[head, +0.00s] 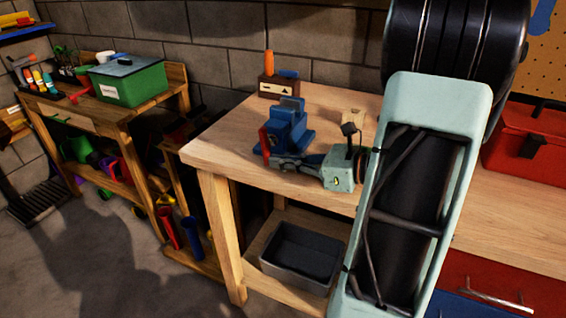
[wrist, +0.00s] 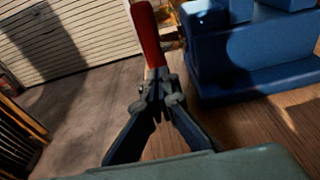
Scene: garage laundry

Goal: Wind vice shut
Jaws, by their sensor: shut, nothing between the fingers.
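The blue vice (head: 285,128) stands on the wooden workbench near its left end. Its red handle (head: 264,140) is at the vice's front left side. In the wrist view the vice (wrist: 245,50) fills the upper right, and the red handle (wrist: 147,35) stands nearly upright, slightly tilted. My gripper (head: 277,160) is low in front of the vice, beside the handle. In the wrist view its fingers (wrist: 157,82) are together with nothing between them. The fingertips overlap the handle's lower end; I cannot tell whether they touch it. The gap between the vice jaws is not clear.
The workbench (head: 225,140) is bare at its left corner. A wooden block with an orange-handled tool (head: 278,86) stands behind the vice. A red toolbox (head: 525,145) is at the right. A grey bin (head: 300,255) sits on the shelf below.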

